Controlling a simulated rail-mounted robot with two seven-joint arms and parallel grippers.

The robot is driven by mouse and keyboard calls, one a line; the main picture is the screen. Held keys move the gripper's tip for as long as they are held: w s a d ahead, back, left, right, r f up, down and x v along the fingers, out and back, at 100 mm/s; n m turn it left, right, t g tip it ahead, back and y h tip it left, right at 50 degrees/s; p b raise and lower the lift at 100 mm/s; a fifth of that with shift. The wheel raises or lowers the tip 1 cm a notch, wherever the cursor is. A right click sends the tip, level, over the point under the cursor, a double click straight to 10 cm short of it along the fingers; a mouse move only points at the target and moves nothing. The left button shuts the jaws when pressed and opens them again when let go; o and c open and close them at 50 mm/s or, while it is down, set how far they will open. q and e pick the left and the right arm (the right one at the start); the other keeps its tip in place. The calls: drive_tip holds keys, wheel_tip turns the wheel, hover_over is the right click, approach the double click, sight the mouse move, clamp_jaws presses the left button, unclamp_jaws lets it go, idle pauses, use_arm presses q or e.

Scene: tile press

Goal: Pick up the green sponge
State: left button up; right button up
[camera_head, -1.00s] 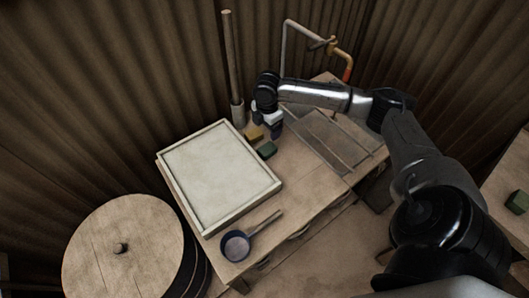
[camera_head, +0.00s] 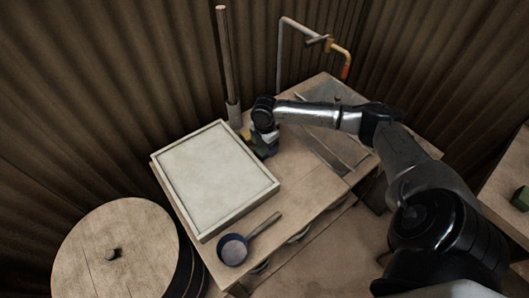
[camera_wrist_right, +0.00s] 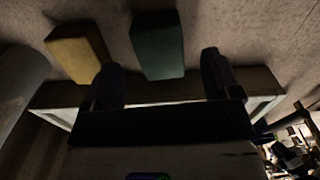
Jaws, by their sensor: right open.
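The green sponge (camera_wrist_right: 158,45) is a dark green block lying on the table, seen in the right wrist view between and beyond my two fingertips. My right gripper (camera_wrist_right: 162,62) is open and empty, with a finger to each side of the sponge's line. In the head view my right gripper (camera_head: 264,143) is low over the table beside the white tray and largely hides the sponge. I cannot tell how high the fingertips are above it. My left gripper is not in view.
A yellow block (camera_wrist_right: 77,51) lies just left of the green sponge. The white framed tray (camera_head: 215,175) is close by. A pole (camera_head: 224,60) stands behind the gripper. A dark pan (camera_head: 234,248) lies in front. Another green block (camera_head: 521,198) is at the right edge.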

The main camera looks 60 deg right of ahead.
sight(265, 148)
wheel_tip(265, 148, down, 3)
drive_tip(key=shift+f+b, duration=0.2)
drive_tip(key=shift+b, duration=0.2)
drive_tip(key=shift+c, duration=0.3)
drive_tip(key=shift+c, duration=1.4)
drive_tip(key=c, duration=0.7)
drive_tip(key=shift+o, duration=0.2)
drive_tip(key=shift+r, duration=0.2)
wheel_tip(265, 148, up, 4)
drive_tip(key=shift+f+p, duration=0.1)
drive_tip(key=shift+p, duration=0.8)
drive_tip(key=s+r+p, duration=0.2)
drive_tip(key=s+r, duration=0.1)
drive_tip(key=s, duration=0.3)
drive_tip(key=s+a+r+p, duration=0.1)
drive_tip(key=s+r+p, duration=0.1)
drive_tip(key=s+r, duration=0.2)
drive_tip(key=shift+s, duration=0.85)
